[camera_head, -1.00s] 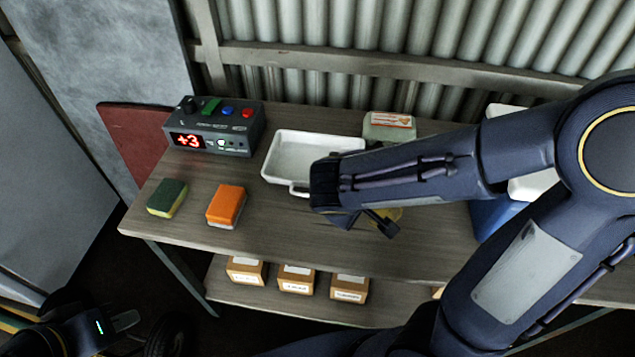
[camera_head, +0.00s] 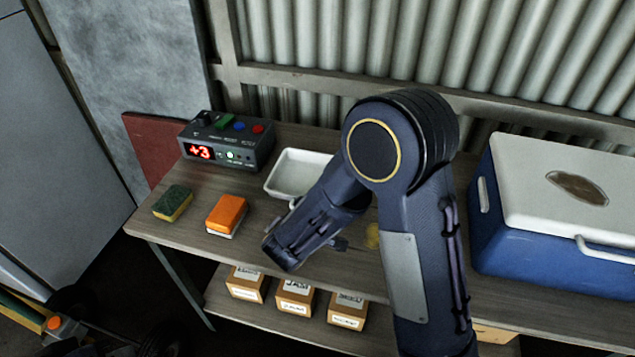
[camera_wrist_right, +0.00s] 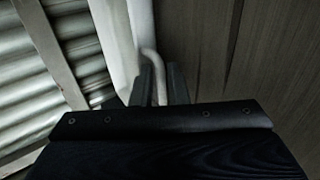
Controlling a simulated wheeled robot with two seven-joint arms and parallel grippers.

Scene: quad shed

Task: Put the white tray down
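The white tray (camera_head: 284,187) sits at the middle of the wooden bench, partly covered by my right forearm; I see no clear gap under it. In the right wrist view the tray's pale wall (camera_wrist_right: 115,38) is upper left, and its bent handle bar runs down between the fingers of my right gripper (camera_wrist_right: 160,88). The fingers lie close on both sides of the bar and look shut on it. In the head view my right gripper is hidden by the arm. My left gripper is not in view.
A black box with a red display (camera_head: 228,142) stands behind left. A green-yellow sponge (camera_head: 173,203) and an orange sponge (camera_head: 227,214) lie at front left. A blue cooler with white lid (camera_head: 560,235) stands right. Small cartons (camera_head: 295,296) sit on the lower shelf.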

